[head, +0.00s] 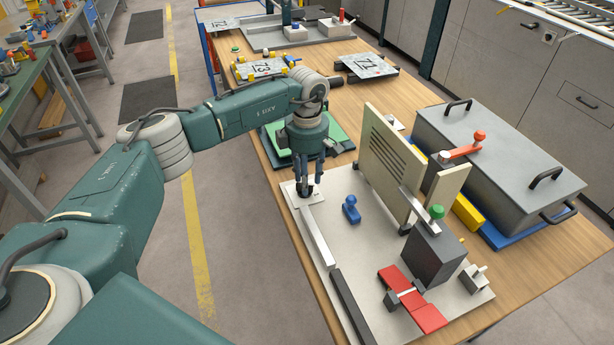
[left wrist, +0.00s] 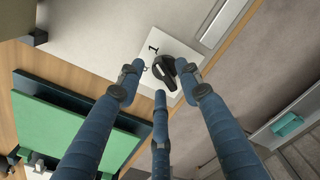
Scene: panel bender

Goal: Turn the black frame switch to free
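The black frame switch (left wrist: 170,68) is a black rotary knob with a pointer on a white plate. In the left wrist view a mark like "1" stands by it, and other marks are partly hidden. My left gripper (head: 306,184) points down over the knob. In the left wrist view its three blue fingers (left wrist: 160,76) are spread around the knob with nothing gripped. I cannot tell whether they touch it. My right gripper is out of view.
The board (head: 362,230) carries a blue knob (head: 351,209), an upright cream panel (head: 390,165), a dark block with a green knob (head: 437,212) and a red plate (head: 412,300). A grey lidded box (head: 495,150) stands right. A green plate (head: 338,134) lies behind my gripper.

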